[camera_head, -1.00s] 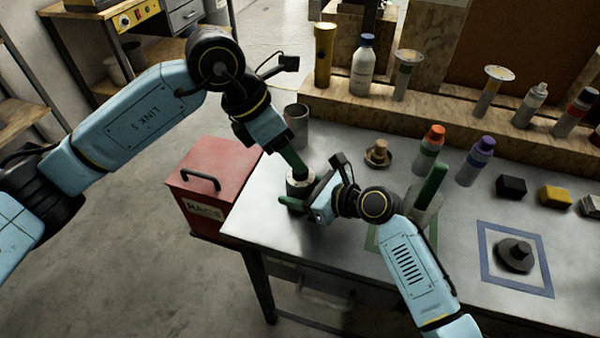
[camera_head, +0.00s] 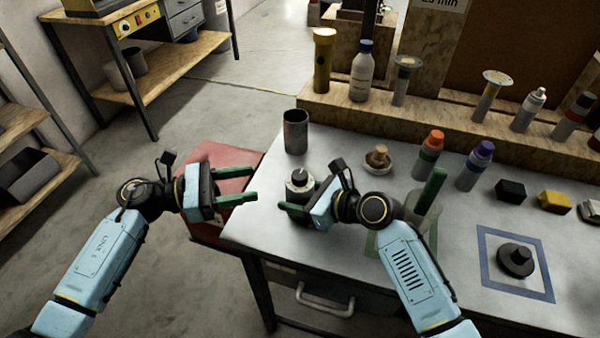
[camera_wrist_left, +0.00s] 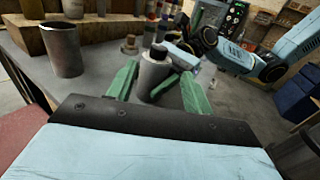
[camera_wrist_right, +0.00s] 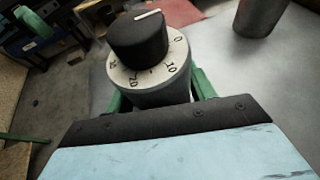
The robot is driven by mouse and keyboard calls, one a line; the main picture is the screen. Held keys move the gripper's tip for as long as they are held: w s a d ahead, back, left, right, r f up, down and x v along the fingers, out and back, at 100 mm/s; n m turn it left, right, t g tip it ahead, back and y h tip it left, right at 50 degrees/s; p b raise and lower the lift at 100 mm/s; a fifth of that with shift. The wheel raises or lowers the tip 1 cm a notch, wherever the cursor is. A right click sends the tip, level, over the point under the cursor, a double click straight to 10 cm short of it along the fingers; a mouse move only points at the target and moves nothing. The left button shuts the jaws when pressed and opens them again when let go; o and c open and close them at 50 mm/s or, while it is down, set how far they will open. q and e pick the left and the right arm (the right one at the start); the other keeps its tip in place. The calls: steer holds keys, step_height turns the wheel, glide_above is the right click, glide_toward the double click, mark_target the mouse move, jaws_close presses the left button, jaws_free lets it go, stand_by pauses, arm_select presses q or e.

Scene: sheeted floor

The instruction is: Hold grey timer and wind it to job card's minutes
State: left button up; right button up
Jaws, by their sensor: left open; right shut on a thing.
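The grey timer (camera_head: 297,190) stands near the left edge of the metal bench, upright. My right gripper (camera_head: 308,197) is shut around its body. In the right wrist view the timer (camera_wrist_right: 160,95) shows a pale numbered dial and a black knob (camera_wrist_right: 138,38) with a white line; the line points to the far side, and no number is readable at its end. My left gripper (camera_head: 250,185) is open and empty, left of the timer and apart from it. The left wrist view shows the timer (camera_wrist_left: 155,72) beyond its fingers. The job card (camera_head: 440,3) is cut off at the top, with "min" legible.
A grey metal cup (camera_head: 296,132) stands behind the timer. A red box (camera_head: 225,160) is below my left gripper. A dark knobbed piece (camera_head: 516,260) lies inside a blue taped square.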

mark_target(300, 174)
arm_select(q)
steer(key=x, duration=1.2)
steer(key=shift+f, duration=0.15)
steer(key=shift+a, duration=0.1)
steer(key=c, duration=1)
steer(key=shift+o, duration=0.2)
steer(key=shift+m+g, duration=0.4)
steer(key=shift+g, duration=0.2)
steer(key=m+g, duration=0.2)
steer(key=g, duration=0.1)
steer(key=m+g, duration=0.1)
steer(key=g, duration=0.2)
steer(key=shift+m, duration=0.4)
steer(key=shift+d+f+m+g+y, duration=0.1)
steer(key=shift+m+g+y, duration=0.15)
steer(key=shift+m+g, duration=0.5)
steer(key=shift+d+f+m+g+y, duration=0.2)
steer(key=shift+m+g, duration=0.25)
steer(key=shift+g, duration=0.6)
steer(key=shift+s+g, duration=0.1)
steer(key=shift+g, duration=0.3)
steer(key=shift+a+r+m+g+y, duration=0.25)
steer(key=shift+r+m+g+y, duration=0.1)
steer(key=shift+m, duration=0.15)
